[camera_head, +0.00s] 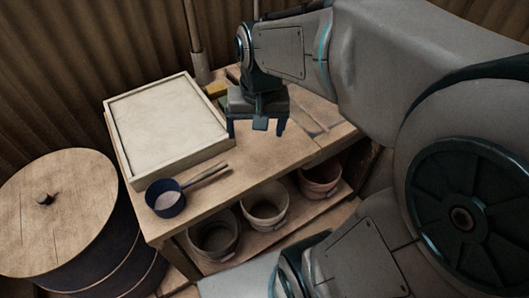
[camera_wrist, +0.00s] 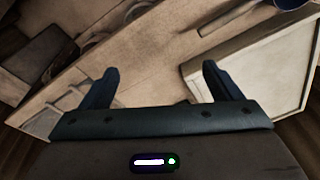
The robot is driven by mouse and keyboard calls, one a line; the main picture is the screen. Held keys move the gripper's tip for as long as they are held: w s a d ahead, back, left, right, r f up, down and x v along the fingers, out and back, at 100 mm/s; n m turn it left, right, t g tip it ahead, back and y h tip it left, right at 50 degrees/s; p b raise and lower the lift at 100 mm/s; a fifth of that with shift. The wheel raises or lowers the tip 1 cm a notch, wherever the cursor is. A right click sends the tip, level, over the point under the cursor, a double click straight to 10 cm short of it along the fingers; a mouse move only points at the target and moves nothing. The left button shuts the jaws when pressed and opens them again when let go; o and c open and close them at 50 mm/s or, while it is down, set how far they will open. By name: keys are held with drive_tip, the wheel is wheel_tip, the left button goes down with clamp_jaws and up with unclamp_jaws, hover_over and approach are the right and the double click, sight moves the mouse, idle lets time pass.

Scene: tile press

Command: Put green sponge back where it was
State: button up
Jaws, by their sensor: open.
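A small yellow-green block (camera_head: 216,90), which looks like the green sponge, lies on the wooden table behind the tray's right corner. My gripper partly hides it in the head view, so its exact shape is unclear. I cannot make out the sponge in the wrist view. My gripper (camera_head: 257,127) is open and empty, fingers pointing down above the table, to the right of the tray. In the wrist view the two fingers (camera_wrist: 158,80) stand apart with only bare tabletop between them.
A wide pale tray (camera_head: 165,122) covers the table's left part. A blue pan (camera_head: 163,198) with pale contents sits at the front corner. Several buckets (camera_head: 265,204) stand on the shelf below. A lidded barrel (camera_head: 50,205) stands left. Thin tools (camera_head: 308,118) lie right of my gripper.

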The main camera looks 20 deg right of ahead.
drive_tip(key=s+f+n, duration=0.2)
drive_tip(key=s+n, duration=0.1)
drive_tip(key=s, duration=0.3)
drive_tip(key=shift+s+f, duration=0.25)
drive_tip(key=shift+f, duration=0.1)
drive_tip(key=shift+a, duration=0.15)
